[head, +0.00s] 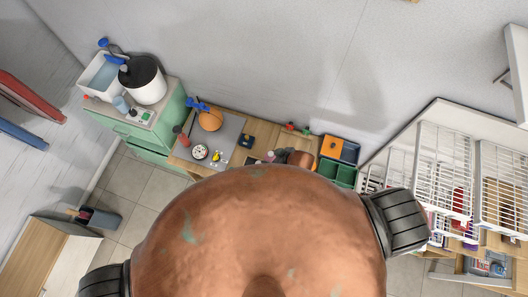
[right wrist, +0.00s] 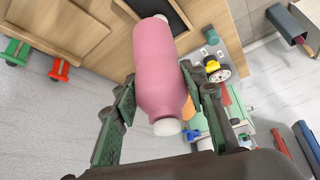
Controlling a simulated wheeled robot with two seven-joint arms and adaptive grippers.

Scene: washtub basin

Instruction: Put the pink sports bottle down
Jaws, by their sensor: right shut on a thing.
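The pink sports bottle (right wrist: 163,60) fills the middle of the right wrist view, with a white end at the top and a white knob at the near end. My right gripper (right wrist: 158,80) has its dark green fingers on both sides of it and is shut on it. In the head view a large brown part of my own body hides much of the middle. Whether the bottle touches any surface cannot be told. My left gripper is not in view.
The head view shows a wooden table with a grey mat (head: 228,137), an orange ball (head: 210,120), a red bottle (head: 182,136) and orange and green bins (head: 337,172). A green cabinet (head: 150,136) stands left; white wire baskets (head: 445,165) stand right.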

